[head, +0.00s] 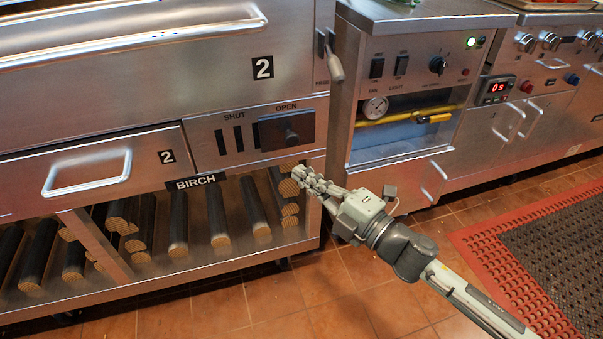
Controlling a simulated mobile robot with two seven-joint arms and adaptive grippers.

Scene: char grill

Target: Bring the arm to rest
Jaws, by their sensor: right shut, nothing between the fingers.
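My right gripper (312,183) reaches in from the lower right, in front of the grill's right front corner. Its fingers are together with nothing between them. In the picture they lie just below the slider panel (207,145) marked SHUT and OPEN and over the right end of the log rack; whether they touch anything I cannot tell. The dark slider knob (287,130) is at the OPEN end. My left gripper is not in view.
Several logs (216,222) lie on the rack under the BIRCH label (197,182). A drawer (92,172) marked 2 is above. A steel control cabinet (411,75) stands right of the grill. The tiled floor (345,300) is clear; a red-edged mat (480,243) lies at right.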

